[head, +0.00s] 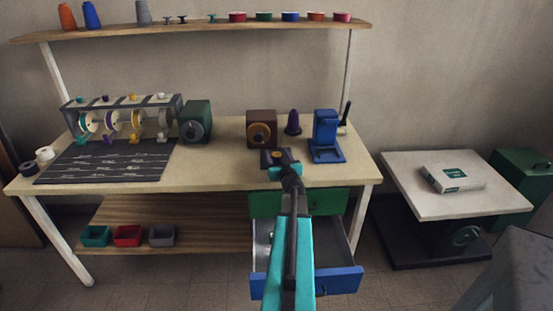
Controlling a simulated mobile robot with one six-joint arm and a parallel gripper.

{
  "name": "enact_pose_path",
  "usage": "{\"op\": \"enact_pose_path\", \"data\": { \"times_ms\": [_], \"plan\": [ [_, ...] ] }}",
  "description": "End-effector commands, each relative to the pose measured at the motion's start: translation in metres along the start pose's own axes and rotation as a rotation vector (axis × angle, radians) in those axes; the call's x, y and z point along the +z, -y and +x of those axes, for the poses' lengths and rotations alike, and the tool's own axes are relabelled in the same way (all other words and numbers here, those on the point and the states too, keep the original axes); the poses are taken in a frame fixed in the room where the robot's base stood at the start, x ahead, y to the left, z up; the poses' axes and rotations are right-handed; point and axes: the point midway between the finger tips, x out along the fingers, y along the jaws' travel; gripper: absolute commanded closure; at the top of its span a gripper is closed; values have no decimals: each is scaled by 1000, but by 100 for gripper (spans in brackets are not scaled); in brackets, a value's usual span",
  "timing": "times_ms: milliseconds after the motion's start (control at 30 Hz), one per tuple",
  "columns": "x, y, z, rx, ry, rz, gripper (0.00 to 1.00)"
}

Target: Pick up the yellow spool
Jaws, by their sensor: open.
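A grey rack (122,102) stands at the left of the workbench and holds several pale round discs with coloured parts. The yellow item in it (136,122) is the nearest match to a yellow spool, but it is too small to be sure. My gripper (275,157) is at the bench's front edge, in front of the brown box (261,117), well to the right of the rack. It is open, and I see nothing held in it.
A dark mat (105,165) lies before the rack. A green box (196,120), purple cone (293,123) and blue device (326,135) stand on the bench. A drawer (340,280) hangs open below my arm. A shelf (200,29) with several spools runs above.

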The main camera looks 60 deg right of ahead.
Motion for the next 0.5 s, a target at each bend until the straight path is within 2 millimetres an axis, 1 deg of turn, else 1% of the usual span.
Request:
{"op": "enact_pose_path", "data": {
  "times_ms": [67,300,333,500],
  "plan": [
    [0,0,0,0,0,0,47],
    [0,0,0,0,0,0,88],
    [0,0,0,0,0,0,89],
    [0,0,0,0,0,0,90]
  ]
}}
